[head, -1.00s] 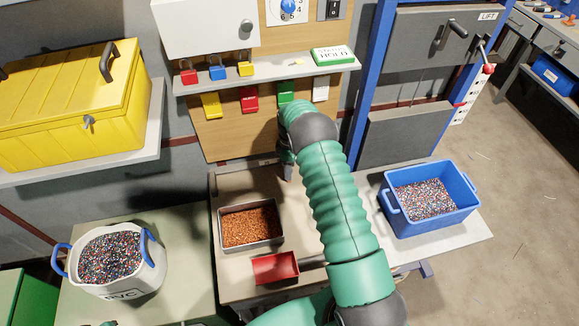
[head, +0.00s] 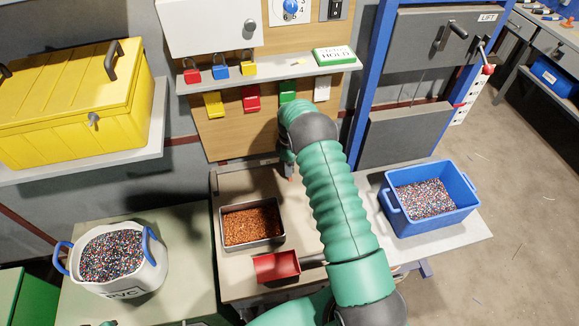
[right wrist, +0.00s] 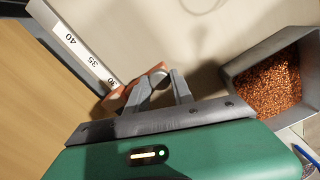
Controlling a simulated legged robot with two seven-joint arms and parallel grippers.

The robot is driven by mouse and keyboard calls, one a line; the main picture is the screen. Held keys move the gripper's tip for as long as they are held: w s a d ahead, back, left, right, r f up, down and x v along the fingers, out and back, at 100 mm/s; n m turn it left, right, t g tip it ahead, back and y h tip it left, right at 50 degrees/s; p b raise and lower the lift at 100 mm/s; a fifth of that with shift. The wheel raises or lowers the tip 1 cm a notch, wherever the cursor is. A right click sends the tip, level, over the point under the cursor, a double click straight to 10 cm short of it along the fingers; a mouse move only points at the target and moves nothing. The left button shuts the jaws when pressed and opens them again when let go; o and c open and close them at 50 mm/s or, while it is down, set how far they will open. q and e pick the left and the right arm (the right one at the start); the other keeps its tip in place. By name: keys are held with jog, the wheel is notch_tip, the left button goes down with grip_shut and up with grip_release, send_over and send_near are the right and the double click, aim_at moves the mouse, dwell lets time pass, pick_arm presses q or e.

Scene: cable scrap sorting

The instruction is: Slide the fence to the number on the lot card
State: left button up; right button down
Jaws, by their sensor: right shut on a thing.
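The fence is an orange block (right wrist: 118,99) beside a pale scale strip (right wrist: 80,45) in the right wrist view. The strip reads 40, 35 and a partly covered number that looks like 30, nearest the block. My right gripper (right wrist: 160,84) is shut on a round grey knob (right wrist: 157,77) at the block. In the head view my right gripper (head: 288,168) is at the back of the bench, mostly hidden by its own arm. I cannot pick out the lot card or read its number. My left gripper is not in view.
A metal tray of copper granules (head: 251,244) and a red scoop (head: 277,267) are on the bench. A blue bin (head: 460,213) stands right, a white PVC tub (head: 150,273) left.

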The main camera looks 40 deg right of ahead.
dwell(0.7)
jog(key=shift+w+a+f+b, duration=0.15)
jog(key=shift+a+b, duration=0.1)
jog(key=shift+b, duration=0.05)
jog(key=shift+a, duration=0.1)
jog(key=c, duration=1.1)
grip_release()
jog(key=shift+w, duration=0.1)
notch_tip(320, 180, up, 17)
jog(key=shift+b, duration=0.35)
jog(key=shift+f, duration=0.1)
